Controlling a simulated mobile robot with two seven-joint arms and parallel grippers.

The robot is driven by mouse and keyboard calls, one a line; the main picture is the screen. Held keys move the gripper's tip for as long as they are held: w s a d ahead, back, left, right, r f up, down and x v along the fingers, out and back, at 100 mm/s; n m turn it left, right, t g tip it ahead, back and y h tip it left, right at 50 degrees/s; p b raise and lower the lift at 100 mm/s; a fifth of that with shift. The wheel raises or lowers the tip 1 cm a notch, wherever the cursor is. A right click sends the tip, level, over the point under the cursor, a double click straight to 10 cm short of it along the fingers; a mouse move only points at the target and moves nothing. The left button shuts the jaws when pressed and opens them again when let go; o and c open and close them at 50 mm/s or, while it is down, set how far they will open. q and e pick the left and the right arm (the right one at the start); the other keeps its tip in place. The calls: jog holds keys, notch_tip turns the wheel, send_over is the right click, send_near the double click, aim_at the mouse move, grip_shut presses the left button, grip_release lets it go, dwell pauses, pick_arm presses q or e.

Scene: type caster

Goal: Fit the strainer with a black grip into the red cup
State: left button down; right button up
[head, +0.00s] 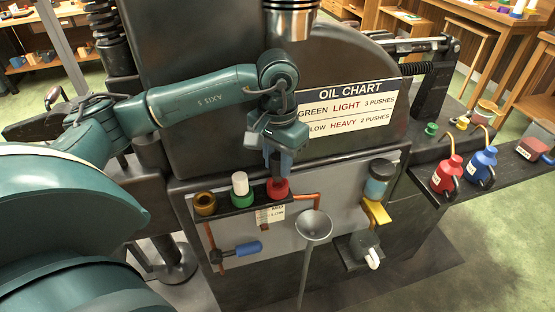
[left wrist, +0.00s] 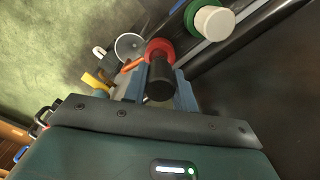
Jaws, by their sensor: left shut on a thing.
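My left gripper (head: 278,166) points down at the red cup (head: 279,190), the rightmost of three cups on the dark rack. In the left wrist view, its blue fingers (left wrist: 160,88) are shut on the strainer's black grip (left wrist: 160,78). The red cup's rim (left wrist: 158,46) shows just beyond the grip, in line with it. The strainer's lower part is hidden, so I cannot tell how deep it sits in the cup. My right gripper is not in view.
A green cup (head: 242,201) holding a white-gripped piece (head: 239,182) and an amber cup (head: 205,204) stand left of the red one. A grey funnel (head: 314,226) is in front to the right. A blue-handled valve (head: 248,249) is below. Oil cans (head: 448,175) stand on the right shelf.

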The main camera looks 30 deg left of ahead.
aim_at(278, 172)
pick_arm(q)
jog(key=shift+b, duration=0.3)
jog(key=shift+f, duration=0.2)
dwell(0.3)
jog(key=shift+f+b, duration=0.4)
jog(key=shift+b, duration=0.25)
jog(key=shift+f, duration=0.15)
jog(key=shift+f+b, duration=0.8)
jog(key=shift+b, duration=0.2)
jog(key=shift+f, duration=0.15)
jog(key=c, duration=1)
grip_release()
jog(key=shift+c, duration=0.2)
